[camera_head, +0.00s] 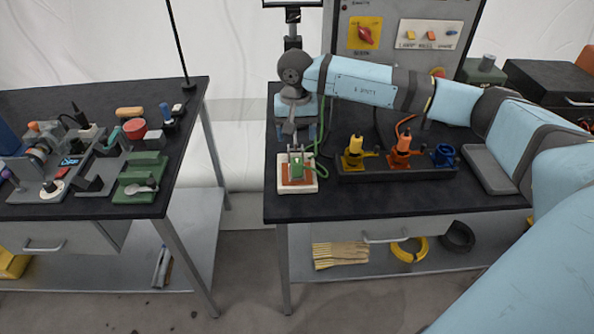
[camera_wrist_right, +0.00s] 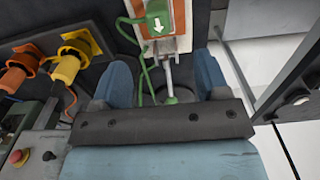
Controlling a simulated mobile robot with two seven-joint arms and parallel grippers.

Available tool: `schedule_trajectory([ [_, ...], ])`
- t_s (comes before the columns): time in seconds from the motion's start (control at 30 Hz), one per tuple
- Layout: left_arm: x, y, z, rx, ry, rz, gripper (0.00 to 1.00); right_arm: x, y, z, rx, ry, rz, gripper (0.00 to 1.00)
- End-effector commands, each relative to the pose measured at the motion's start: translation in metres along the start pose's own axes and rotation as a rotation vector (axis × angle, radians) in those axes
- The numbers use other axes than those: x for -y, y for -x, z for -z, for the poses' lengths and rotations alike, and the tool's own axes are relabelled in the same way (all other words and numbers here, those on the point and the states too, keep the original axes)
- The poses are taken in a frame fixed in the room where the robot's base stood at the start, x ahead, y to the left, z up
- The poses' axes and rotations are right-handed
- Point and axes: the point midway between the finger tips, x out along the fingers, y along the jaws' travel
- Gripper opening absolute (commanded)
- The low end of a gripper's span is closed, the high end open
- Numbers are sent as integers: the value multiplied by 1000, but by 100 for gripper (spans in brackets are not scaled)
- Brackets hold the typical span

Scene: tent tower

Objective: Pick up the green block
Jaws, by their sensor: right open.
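The green block (camera_head: 296,168) stands on a reddish-brown plate with a white base (camera_head: 284,186), near the left end of the right table. In the right wrist view the green block (camera_wrist_right: 160,17) carries a white arrow and shows at the top, beyond the fingertips. A green cable runs from beside it. My right gripper (camera_head: 298,138) is above and just behind the block; in its wrist view the right gripper (camera_wrist_right: 165,75) has its blue fingers apart. A metal rod with a green end (camera_wrist_right: 170,90) shows between them. My left gripper is not in view.
A dark rack (camera_head: 350,175) holds yellow, orange and blue connectors (camera_head: 443,155) right of the block. A control panel (camera_head: 405,35) stands behind. The left table (camera_head: 110,205) carries tools and green holders. The table's front strip is clear.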

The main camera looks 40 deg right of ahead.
Motion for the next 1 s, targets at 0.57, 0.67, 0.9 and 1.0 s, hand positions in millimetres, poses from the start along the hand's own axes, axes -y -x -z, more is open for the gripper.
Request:
schedule_trajectory([
  [0.57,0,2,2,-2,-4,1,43,1,-79,-2,4,-2,3,68],
  [0.67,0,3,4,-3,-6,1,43,0,-88,-2,6,-2,3,68],
  [0.9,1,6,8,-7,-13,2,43,-2,-123,-2,7,-3,4,68],
  [1.0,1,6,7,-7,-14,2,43,-2,-128,-2,4,-2,5,68],
])
